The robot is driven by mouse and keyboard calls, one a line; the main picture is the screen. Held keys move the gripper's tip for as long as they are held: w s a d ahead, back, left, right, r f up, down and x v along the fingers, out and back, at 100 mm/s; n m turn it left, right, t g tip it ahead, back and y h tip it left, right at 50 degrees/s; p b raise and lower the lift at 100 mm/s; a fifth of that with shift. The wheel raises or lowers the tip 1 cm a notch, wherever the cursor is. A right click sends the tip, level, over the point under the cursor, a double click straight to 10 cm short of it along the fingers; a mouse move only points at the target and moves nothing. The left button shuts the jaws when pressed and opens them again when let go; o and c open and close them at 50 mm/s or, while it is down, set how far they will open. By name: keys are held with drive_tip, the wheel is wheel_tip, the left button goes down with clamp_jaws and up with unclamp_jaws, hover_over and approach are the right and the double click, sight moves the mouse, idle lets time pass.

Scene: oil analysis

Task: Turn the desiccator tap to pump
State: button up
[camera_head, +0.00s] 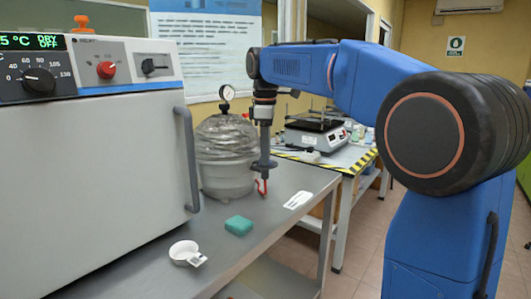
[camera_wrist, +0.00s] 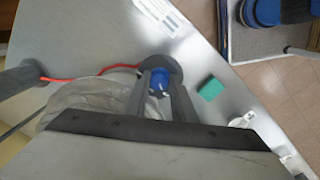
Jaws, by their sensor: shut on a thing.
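The desiccator (camera_head: 226,150) is a clear dome on a pale bowl, standing on the steel bench to the right of the oven. In the wrist view its dome (camera_wrist: 85,98) shows partly, beside my gripper. The tap's blue knob (camera_wrist: 160,84) sits on a round grey base, with a small white mark on it. My gripper (camera_head: 264,166) points down at the desiccator's right side. In the wrist view its fingers (camera_wrist: 160,92) are on either side of the blue knob, shut on it. A red hose (camera_wrist: 95,74) runs to the tap. Any tap position lettering is unreadable.
The oven (camera_head: 110,170), with its protruding door handle (camera_head: 187,160), stands close on the left. A pressure gauge (camera_head: 227,93) rises above the dome. A green sponge (camera_head: 238,226), a white dish (camera_head: 184,253) and a white card (camera_head: 298,200) lie on the bench (camera_head: 225,265).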

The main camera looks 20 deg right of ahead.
drive_tip(key=shift+m, duration=0.3)
drive_tip(key=m, duration=0.5)
drive_tip(key=shift+a+m, duration=0.1)
drive_tip(key=shift+m, duration=0.3)
drive_tip(key=m, duration=1.1)
drive_tip(key=shift+w+m+g, duration=0.1)
drive_tip(key=shift+m+g, duration=0.2)
drive_tip(key=shift+g, duration=0.1)
drive_tip(key=m, duration=0.5)
drive_tip(key=shift+m, duration=0.3)
drive_tip(key=o, duration=1.1)
drive_tip(key=shift+a, duration=0.1)
drive_tip(key=shift+c, duration=0.2)
drive_tip(key=shift+r, duration=0.1)
